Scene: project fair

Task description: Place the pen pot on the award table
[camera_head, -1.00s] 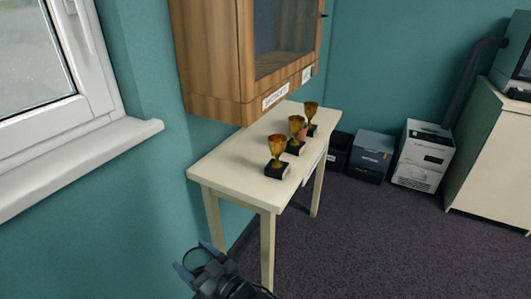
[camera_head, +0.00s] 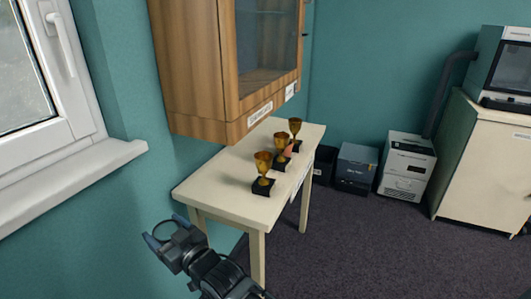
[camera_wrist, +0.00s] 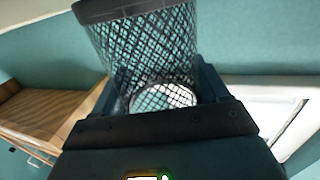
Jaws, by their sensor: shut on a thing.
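The pen pot (camera_wrist: 145,45) is a dark wire-mesh cup with a solid rim band, large in the wrist view. My gripper (camera_head: 165,231) is shut on it, with a jaw on either side of the mesh. In the head view the pot is small and hard to make out between the blue fingertips. The award table (camera_head: 215,180) is a narrow cream table against the teal wall. My gripper shows to the left of the table's near end in the picture, apart from the tabletop.
Three gold trophies on black bases, the nearest being one trophy (camera_head: 263,165), stand along the tabletop. A small pinkish thing (camera_head: 288,150) is among them. A wooden wall cabinet (camera_head: 195,70) hangs above the table's back. The near left tabletop is bare. A windowsill (camera_head: 75,180) juts out left.

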